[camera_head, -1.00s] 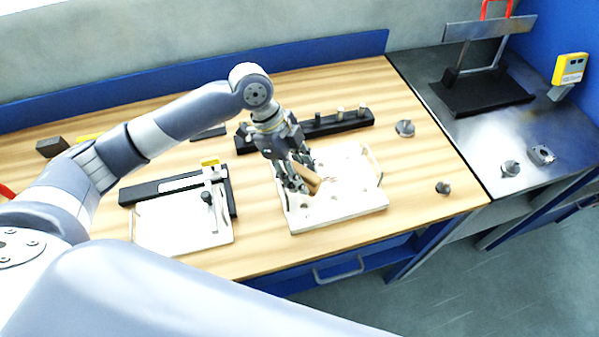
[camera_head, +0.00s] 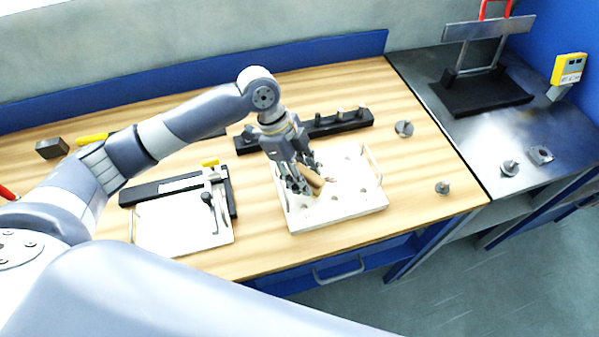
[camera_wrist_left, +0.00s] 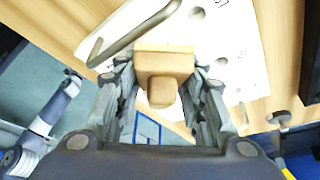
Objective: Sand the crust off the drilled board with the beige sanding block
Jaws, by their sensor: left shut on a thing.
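The drilled board (camera_head: 345,211) is a white slab with several holes and a wire handle at its right side, lying on the wooden bench; it also shows in the left wrist view (camera_wrist_left: 235,32). My left gripper (camera_head: 306,186) is over the left half of the board. It is shut on the beige sanding block (camera_head: 311,179), which sits between the fingers in the left wrist view (camera_wrist_left: 165,64). Whether the block touches the board is hard to tell. My right gripper is not in view.
A second white board (camera_head: 185,233) with a dark clamp bar (camera_head: 150,192) lies to the left. A black rack with pegs (camera_head: 335,125) stands behind the drilled board. Small metal knobs (camera_head: 404,128) stand on the right. The bench between board and right edge is mostly clear.

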